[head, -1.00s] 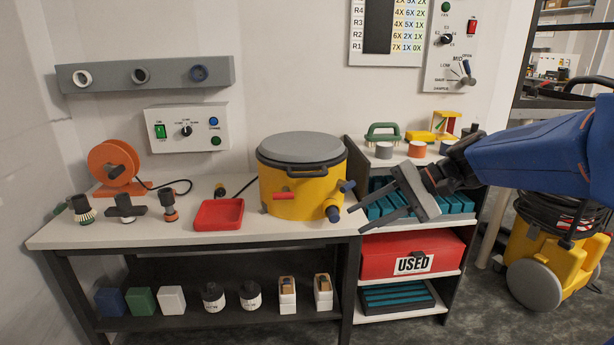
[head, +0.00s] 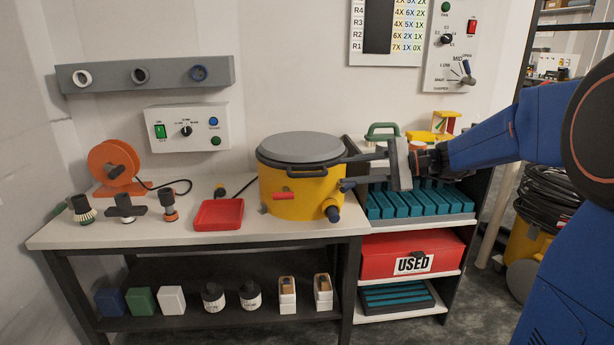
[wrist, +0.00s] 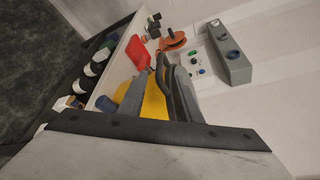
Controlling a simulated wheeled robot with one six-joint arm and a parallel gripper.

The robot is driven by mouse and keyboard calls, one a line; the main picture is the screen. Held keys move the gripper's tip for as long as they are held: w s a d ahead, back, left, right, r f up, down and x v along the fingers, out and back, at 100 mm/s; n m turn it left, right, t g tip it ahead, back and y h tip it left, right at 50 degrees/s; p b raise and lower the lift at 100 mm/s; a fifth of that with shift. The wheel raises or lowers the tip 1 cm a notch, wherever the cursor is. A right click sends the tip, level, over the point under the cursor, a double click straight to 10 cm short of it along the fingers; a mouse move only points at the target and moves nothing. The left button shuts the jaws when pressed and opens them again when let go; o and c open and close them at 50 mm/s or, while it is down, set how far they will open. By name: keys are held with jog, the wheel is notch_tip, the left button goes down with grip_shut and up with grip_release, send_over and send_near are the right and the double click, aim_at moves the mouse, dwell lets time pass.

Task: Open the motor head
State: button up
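The motor head is the round grey lid (head: 300,147) on the yellow canister (head: 300,195). It sits level and closed on the canister's dark rim, with a dark handle (head: 307,172) at the front and a red latch (head: 285,196) below. The yellow body also shows between my fingers in the wrist view (wrist: 154,102). My gripper (head: 348,170) is open, at the canister's right side, with its fingers pointing left at the height just below the lid. One finger is above the other, with a gap between. Whether a fingertip touches the rim cannot be told.
A red tray (head: 219,214) lies left of the canister, near an orange reel (head: 113,163) and several tool heads. A shelf unit with teal racks (head: 412,204) and a red USED box (head: 410,255) stands at the right, below my arm. The wall lies close behind.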

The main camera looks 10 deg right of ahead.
aim_at(314, 174)
jog(key=x, duration=1.2)
jog(key=shift+a, duration=0.1)
jog(key=shift+c, duration=0.3)
grip_shut()
